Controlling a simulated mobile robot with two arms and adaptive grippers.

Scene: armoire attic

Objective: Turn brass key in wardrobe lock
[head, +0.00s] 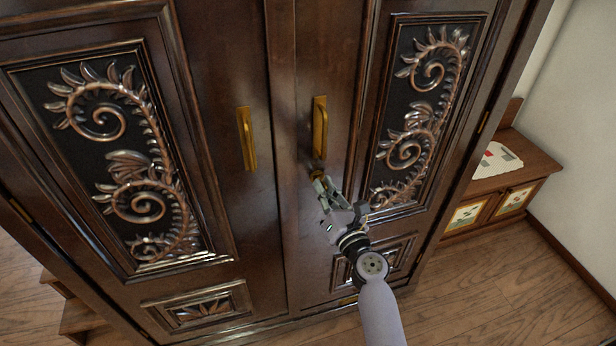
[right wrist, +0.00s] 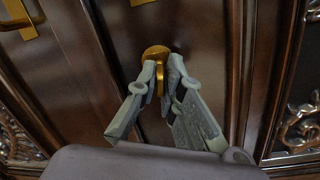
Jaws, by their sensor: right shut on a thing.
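The dark wooden wardrobe (head: 240,215) stands in front of me with both doors closed. The brass key (right wrist: 160,82) sits at the round brass lock plate (right wrist: 155,53) on the right door, below that door's brass handle (head: 319,128). My right gripper (head: 322,187) reaches up to the lock from below. In the right wrist view its two fingers (right wrist: 163,78) are shut on the key, one on each side. The fingers hide much of the key and lock in the head view. My left gripper is in neither view.
A second brass handle (head: 247,138) is on the left door. Carved panels (head: 150,160) stand out from the doors. A low wooden cabinet (head: 500,185) with a cloth on it is at the right. Open wooden floor (head: 500,285) lies at the lower right.

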